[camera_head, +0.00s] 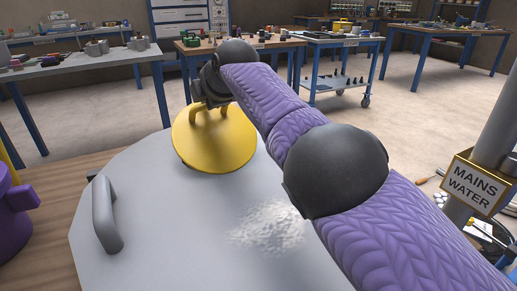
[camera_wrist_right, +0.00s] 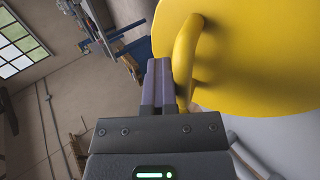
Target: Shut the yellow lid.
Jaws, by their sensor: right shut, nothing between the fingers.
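The yellow lid (camera_head: 214,148) is a round disc at the far part of the grey vessel top (camera_head: 160,220). It looks tilted, but whether its rim touches the top is unclear. It fills the upper right of the right wrist view (camera_wrist_right: 255,60). Its yellow handle (camera_wrist_right: 184,58) stands out close beside my right gripper (camera_wrist_right: 159,64). The right fingers are shut and empty, to the left of the handle in that view. In the head view my right gripper (camera_head: 203,93) is partly hidden at the lid's far side. My left gripper is not in view.
A grey handle (camera_head: 105,214) stands on the left of the vessel top. A pale powder patch (camera_head: 268,226) lies near its middle. A "MAINS WATER" sign (camera_head: 474,185) and pipe stand at the right. Workbenches (camera_head: 75,65) and open floor lie beyond.

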